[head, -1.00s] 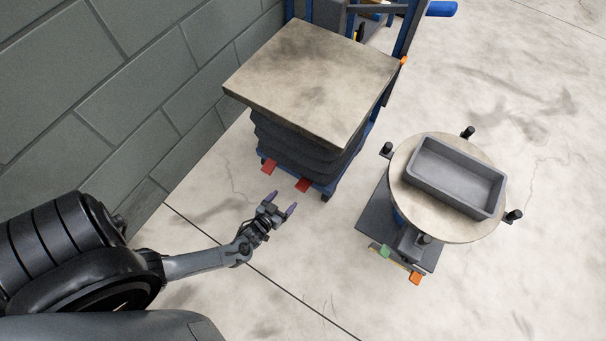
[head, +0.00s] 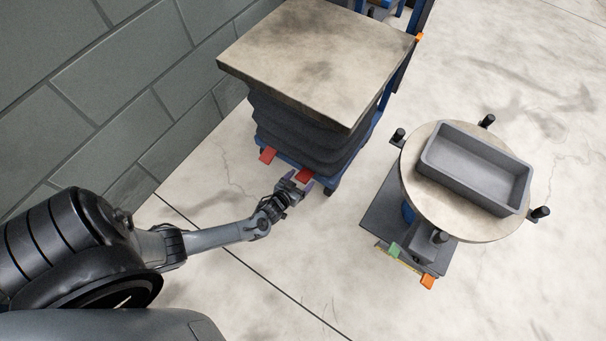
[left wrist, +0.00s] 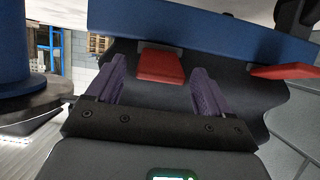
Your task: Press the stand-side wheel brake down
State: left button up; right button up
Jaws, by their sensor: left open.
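The lift table (head: 310,60) has a worn top, dark bellows and a blue base with two red pedals at its near edge. The stand-side brake pedal (head: 304,175) is the right one, nearer the round stand. My left gripper (head: 298,181) is open and empty, right at this pedal. In the left wrist view the same pedal (left wrist: 160,67) shows between and beyond the two purple fingers; contact cannot be told. The other red pedal (head: 268,155) is at the left, and also at the right of the left wrist view (left wrist: 283,71). My right gripper is not in view.
A round-topped stand (head: 420,205) with a grey tray (head: 470,175) is to the right, with green (head: 394,250) and orange (head: 428,282) tabs at its base. A block wall (head: 100,80) runs along the left. The floor in front of the lift table is clear.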

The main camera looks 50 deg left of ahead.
aim_at(306, 174)
pick_arm(q)
jog(key=shift+b+x, duration=0.35)
jog(key=shift+x, duration=0.45)
jog(key=shift+w+a+f, duration=0.1)
jog(key=shift+w+f, duration=0.05)
jog(key=shift+w, duration=0.15)
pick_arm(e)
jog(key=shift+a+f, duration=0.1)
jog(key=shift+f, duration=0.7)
